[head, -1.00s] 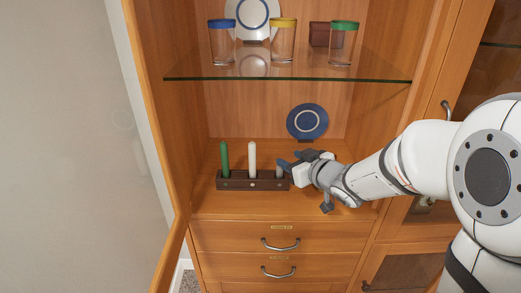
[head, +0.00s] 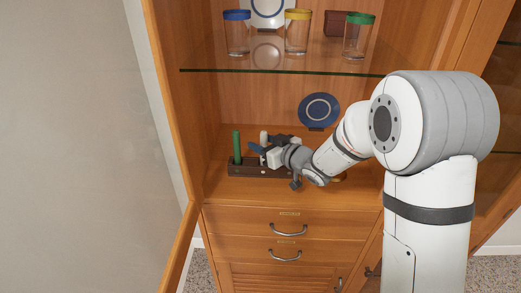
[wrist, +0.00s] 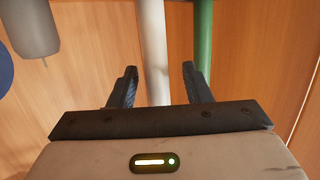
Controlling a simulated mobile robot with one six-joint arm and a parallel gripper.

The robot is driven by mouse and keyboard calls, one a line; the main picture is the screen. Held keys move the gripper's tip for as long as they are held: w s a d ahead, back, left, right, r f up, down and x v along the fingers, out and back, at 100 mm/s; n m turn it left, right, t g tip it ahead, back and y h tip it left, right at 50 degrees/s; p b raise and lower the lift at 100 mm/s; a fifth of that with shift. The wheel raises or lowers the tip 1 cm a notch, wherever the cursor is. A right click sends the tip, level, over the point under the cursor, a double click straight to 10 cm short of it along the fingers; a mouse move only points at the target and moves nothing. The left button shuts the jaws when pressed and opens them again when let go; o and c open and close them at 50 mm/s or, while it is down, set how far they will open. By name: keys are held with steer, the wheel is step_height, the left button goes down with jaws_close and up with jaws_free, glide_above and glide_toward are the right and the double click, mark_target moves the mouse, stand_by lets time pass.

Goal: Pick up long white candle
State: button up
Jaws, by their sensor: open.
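The long white candle (head: 263,137) stands upright in a dark wooden holder (head: 240,171) on the cabinet's lower surface. My gripper (head: 262,152) is at the candle from the right and hides its lower part. In the wrist view, the white candle (wrist: 153,45) runs between the two open fingers of my gripper (wrist: 159,80), with gaps on both sides. A green candle (head: 237,147) stands left of it in the head view and close beside the right finger in the wrist view (wrist: 203,40).
A grey candle (wrist: 33,28) is left of the fingers in the wrist view. A blue plate (head: 319,110) stands behind. A glass shelf (head: 280,71) with several glasses lies above. The cabinet's open door (head: 160,110) is at left.

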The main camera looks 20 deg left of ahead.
jaws_close()
stand_by(0.5)
steer(key=shift+r, duration=0.1)
